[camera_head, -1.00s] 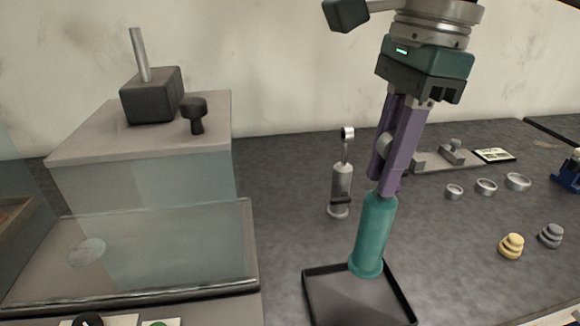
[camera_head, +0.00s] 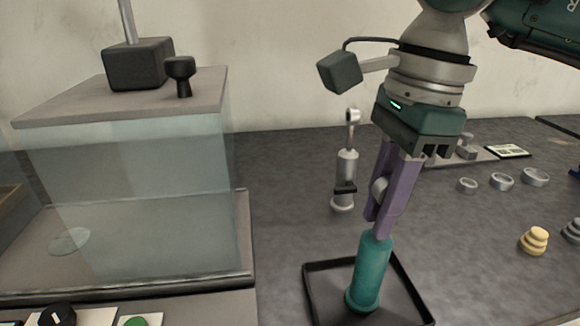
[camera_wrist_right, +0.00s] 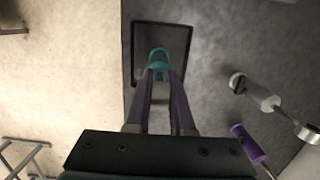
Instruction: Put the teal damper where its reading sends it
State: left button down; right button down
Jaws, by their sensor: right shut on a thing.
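The teal damper (camera_head: 369,272) is upright, a little tilted, over the black tray (camera_head: 313,294) in the head view. Its lower end is inside the tray's outline; I cannot tell whether it touches the floor of the tray. My right gripper (camera_head: 383,225) has purple fingers shut on the damper's upper part, which they hide. In the right wrist view, the teal damper (camera_wrist_right: 158,58) shows between the fingertips, with the tray (camera_wrist_right: 188,42) around it. My left gripper is not in view.
A grey damper (camera_head: 346,176) stands behind the tray. A glass-walled tank (camera_head: 130,190) with a black-handled lid fills the left. Metal rings (camera_head: 502,181) and yellow stacked discs (camera_head: 535,240) lie to the right. A purple-ended part (camera_wrist_right: 247,143) shows in the wrist view.

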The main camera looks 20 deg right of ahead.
jog(key=c, duration=0.8)
grip_release()
jog(key=shift+r, duration=0.3)
jog(key=r, duration=0.3)
jog(key=d+r, duration=0.1)
jog(key=r, duration=0.7)
jog(key=shift+s+d+r, duration=0.15)
jog(key=shift+d+r, duration=0.05)
jog(key=shift+r, duration=0.05)
